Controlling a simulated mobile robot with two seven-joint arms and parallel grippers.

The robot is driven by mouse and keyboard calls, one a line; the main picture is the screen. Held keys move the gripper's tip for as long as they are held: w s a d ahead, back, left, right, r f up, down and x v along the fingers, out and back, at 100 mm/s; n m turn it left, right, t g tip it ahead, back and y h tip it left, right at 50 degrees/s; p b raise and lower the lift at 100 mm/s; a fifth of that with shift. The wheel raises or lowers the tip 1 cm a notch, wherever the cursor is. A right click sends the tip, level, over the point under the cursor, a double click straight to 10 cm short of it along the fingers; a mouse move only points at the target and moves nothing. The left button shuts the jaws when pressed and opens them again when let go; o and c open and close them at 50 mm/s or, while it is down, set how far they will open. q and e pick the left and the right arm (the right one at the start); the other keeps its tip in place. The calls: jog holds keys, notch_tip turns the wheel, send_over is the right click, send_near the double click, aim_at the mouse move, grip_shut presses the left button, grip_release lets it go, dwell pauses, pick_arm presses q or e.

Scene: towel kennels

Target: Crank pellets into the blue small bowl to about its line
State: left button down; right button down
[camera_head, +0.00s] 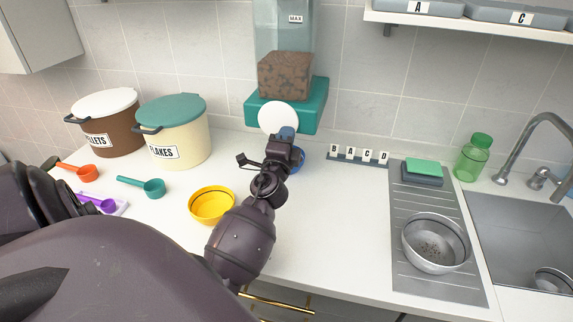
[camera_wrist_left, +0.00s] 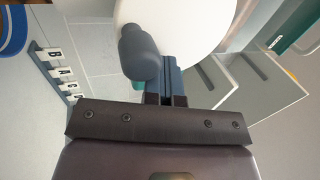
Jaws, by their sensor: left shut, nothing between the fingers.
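The dispenser has a clear hopper with brown pellets (camera_head: 285,76), a teal body (camera_head: 310,112) and a white crank disc (camera_head: 277,115) on its front. The disc also shows in the left wrist view (camera_wrist_left: 190,25), with a grey-blue crank knob (camera_wrist_left: 140,55) on it. My left gripper (camera_head: 287,135) is at the disc; its fingers (camera_wrist_left: 166,82) are shut and empty beside the knob. Whether they touch it I cannot tell. The blue bowl (camera_head: 299,160) stands below the dispenser, mostly hidden by my gripper; its edge shows in the wrist view (camera_wrist_left: 12,28). Its contents and line are hidden. My right gripper is out of view.
A yellow bowl (camera_head: 211,205) stands left of my forearm. PELLETS (camera_head: 123,135) and FLAKES (camera_head: 190,142) bins and several scoops are at the left. A letter rack (camera_head: 357,160), a metal bowl (camera_head: 436,243) and a sink (camera_head: 520,225) are at the right.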

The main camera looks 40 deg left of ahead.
pick_arm(q)
jog(key=shift+f+b, duration=0.5)
jog(key=shift+f, duration=0.6)
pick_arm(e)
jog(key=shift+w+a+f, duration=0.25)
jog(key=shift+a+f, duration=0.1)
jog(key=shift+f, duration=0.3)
pick_arm(q)
jog(key=shift+s+a+r, duration=0.2)
jog(key=shift+s+a, duration=0.15)
jog(key=shift+s, duration=0.35)
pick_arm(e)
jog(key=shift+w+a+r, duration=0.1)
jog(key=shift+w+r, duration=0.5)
